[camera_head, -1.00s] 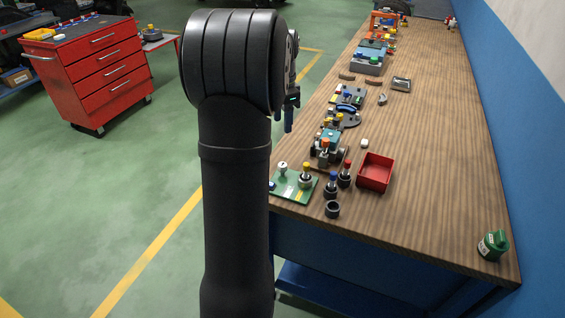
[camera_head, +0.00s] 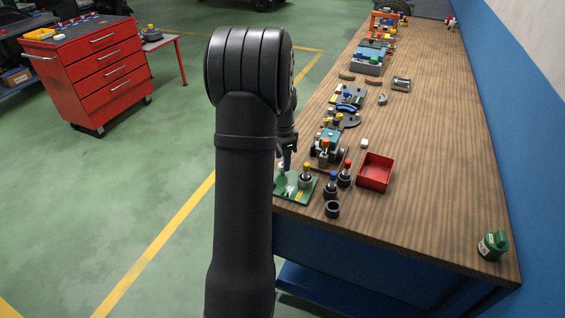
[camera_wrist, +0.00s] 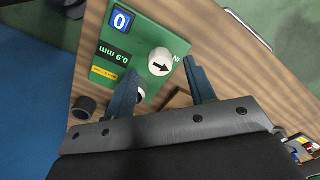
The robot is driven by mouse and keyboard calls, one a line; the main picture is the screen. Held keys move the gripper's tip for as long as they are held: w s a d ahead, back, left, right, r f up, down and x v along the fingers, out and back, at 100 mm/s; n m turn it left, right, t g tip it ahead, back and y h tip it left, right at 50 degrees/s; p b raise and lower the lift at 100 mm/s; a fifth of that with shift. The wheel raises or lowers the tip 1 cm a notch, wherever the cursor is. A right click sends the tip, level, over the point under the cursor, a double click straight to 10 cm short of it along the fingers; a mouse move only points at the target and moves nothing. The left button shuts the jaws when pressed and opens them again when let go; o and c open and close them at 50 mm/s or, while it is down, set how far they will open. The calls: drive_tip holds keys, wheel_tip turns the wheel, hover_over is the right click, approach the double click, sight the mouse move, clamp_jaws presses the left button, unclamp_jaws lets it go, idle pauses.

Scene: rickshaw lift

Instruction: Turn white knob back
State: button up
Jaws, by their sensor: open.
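The white knob (camera_wrist: 159,59) is round, carries a black arrow, and sits on a green board (camera_wrist: 118,35) in the wrist view. The arrow points right and slightly down in that view, toward an "IN" mark. The board also shows at the bench's near left corner in the head view (camera_head: 301,194), where my gripper hides most of the knob. My gripper (camera_wrist: 160,67) is open, its two blue fingers pointing at the board with the knob between their tips in the picture. I see no contact, and the height gap is unclear. A second pale round part is half hidden by the left finger.
Other fixtures line the bench farther back. The bench's right side is mostly bare wood.

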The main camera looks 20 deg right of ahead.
drive_tip(key=shift+f, duration=1.2)
drive_tip(key=c, duration=1)
